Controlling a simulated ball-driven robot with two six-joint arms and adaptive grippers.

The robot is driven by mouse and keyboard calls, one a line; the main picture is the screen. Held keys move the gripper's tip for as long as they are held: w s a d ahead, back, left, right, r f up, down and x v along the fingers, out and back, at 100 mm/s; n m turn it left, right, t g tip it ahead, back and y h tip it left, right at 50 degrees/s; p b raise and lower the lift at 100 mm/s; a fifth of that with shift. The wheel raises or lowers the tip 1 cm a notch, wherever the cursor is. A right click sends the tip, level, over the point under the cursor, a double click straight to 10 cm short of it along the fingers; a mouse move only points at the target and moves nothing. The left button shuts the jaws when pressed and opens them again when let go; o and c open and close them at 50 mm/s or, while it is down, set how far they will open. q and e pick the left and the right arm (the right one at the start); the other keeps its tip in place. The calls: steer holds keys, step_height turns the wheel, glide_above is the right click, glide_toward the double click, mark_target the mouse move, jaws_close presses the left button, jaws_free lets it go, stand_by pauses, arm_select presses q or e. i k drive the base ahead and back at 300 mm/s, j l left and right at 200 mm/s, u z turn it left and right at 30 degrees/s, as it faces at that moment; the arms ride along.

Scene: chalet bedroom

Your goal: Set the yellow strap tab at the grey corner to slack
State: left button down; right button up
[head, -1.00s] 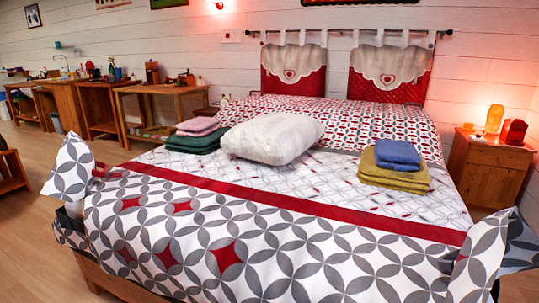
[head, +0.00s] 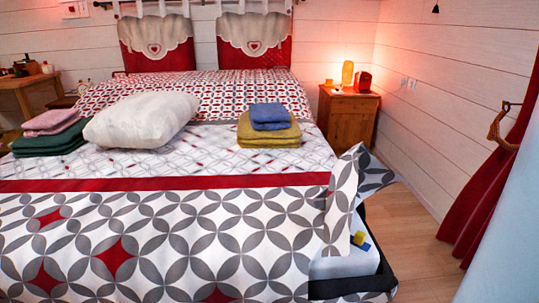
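A small yellow piece (head: 358,238), which looks like the yellow strap tab, shows at the near right corner of the bed. A small blue piece (head: 366,246) is right beside it. Both are too small to tell how the tab is set. They lie against the white mattress side (head: 345,262), below the folded-up corner of the patterned cover (head: 343,190). A dark grey edge (head: 352,287) runs around the mattress at this corner. Neither of my grippers is in view.
The bed (head: 150,235) fills the left and middle. Folded towels and a white pillow (head: 142,120) lie on it. A wooden nightstand (head: 347,117) stands beyond. Free floor (head: 418,245) lies right of the bed. A red curtain (head: 490,190) hangs at the right.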

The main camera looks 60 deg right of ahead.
mark_target(359, 237)
steer(key=j+z, duration=0.1)
steer(key=z, duration=2.6)
steer(key=l, duration=0.1)
